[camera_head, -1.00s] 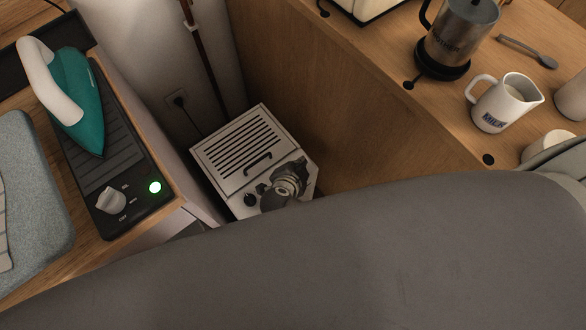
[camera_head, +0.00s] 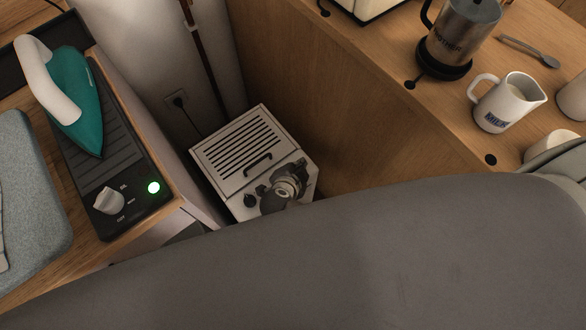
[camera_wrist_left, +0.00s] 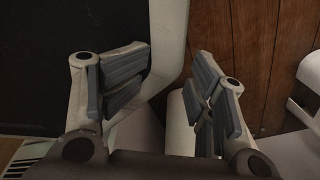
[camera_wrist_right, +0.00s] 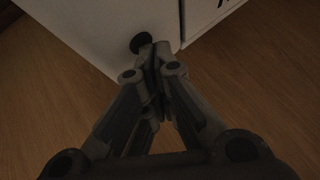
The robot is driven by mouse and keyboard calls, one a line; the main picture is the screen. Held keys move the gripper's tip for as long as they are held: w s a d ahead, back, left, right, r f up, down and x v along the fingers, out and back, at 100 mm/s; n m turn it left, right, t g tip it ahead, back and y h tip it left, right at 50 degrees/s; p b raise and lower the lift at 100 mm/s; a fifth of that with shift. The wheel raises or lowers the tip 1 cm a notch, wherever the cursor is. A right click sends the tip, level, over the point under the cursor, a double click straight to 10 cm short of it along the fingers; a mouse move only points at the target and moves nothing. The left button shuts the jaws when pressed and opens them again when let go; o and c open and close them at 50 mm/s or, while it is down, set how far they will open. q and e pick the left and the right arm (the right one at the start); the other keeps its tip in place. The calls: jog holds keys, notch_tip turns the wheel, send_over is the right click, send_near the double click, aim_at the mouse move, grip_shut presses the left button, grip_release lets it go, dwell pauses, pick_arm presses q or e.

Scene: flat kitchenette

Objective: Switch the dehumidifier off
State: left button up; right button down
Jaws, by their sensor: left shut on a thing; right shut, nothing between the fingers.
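The dehumidifier (camera_head: 235,150) is a white box with a slotted top, a dark handle and a small black knob (camera_head: 250,200), standing on the floor between the counters. In the left wrist view my left gripper (camera_wrist_left: 170,78) is shut on a pale part that I cannot identify.
A teal iron (camera_head: 80,100) stands on a black base with a dial (camera_head: 108,200) and a lit green light on the left counter. A steel press (camera_head: 458,40) and milk jug (camera_head: 508,103) stand on the right counter. My grey arm link fills the foreground.

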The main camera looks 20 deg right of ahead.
jog(key=shift+r, duration=0.45)
jog(key=shift+r+p, duration=0.15)
jog(key=shift+p, duration=0.15)
pick_arm(q)
jog(key=shift+w+a+r, duration=0.1)
jog(key=shift+a+r, duration=0.25)
jog(key=shift+a, duration=0.35)
pick_arm(e)
jog(key=shift+r, duration=0.1)
pick_arm(q)
notch_tip(320, 180, up, 4)
jog(key=p, duration=0.4)
jog(key=shift+r, duration=0.15)
pick_arm(e)
notch_tip(320, 180, up, 6)
jog(key=shift+f, duration=0.1)
pick_arm(q)
jog(key=shift+d, duration=0.1)
